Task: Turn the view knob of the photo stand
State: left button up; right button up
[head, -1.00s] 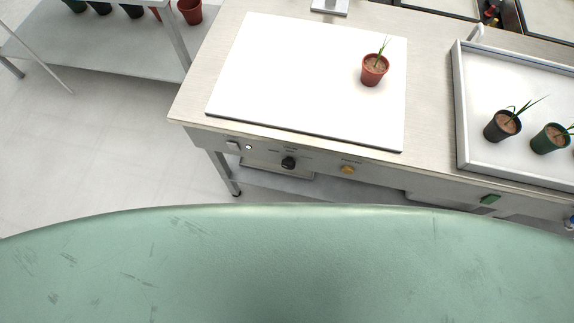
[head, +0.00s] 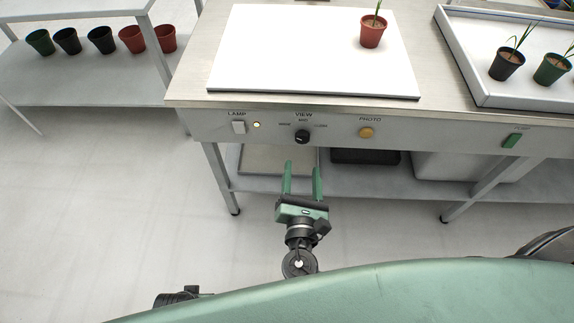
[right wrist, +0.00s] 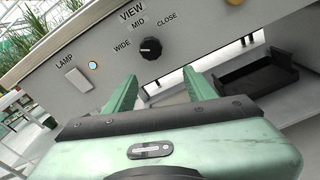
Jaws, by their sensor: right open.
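The black view knob (head: 302,137) is on the front panel of the photo stand (head: 220,122), under the label VIEW. In the right wrist view the two green fingers (right wrist: 160,88) stand below the knob, one to each side. My left gripper is not in view.
A lamp switch (head: 239,127) and lit indicator are left of the knob; a yellow photo button (head: 366,132) is right. A red pot (head: 373,32) stands on the white board (head: 300,60). A tray (head: 480,98) holds potted plants. A lower shelf (head: 400,180) lies under the panel.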

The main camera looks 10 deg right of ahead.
aim_at(303, 140)
jog(key=shift+n+t+h, duration=0.3)
jog(key=shift+t, duration=0.1)
jog(key=w, duration=0.2)
jog(key=w+d+r, duration=0.1)
jog(key=w, duration=0.2)
jog(key=w+d+r, duration=0.1)
jog(key=w, duration=0.1)
jog(key=shift+w+r, duration=0.25)
grip_shut()
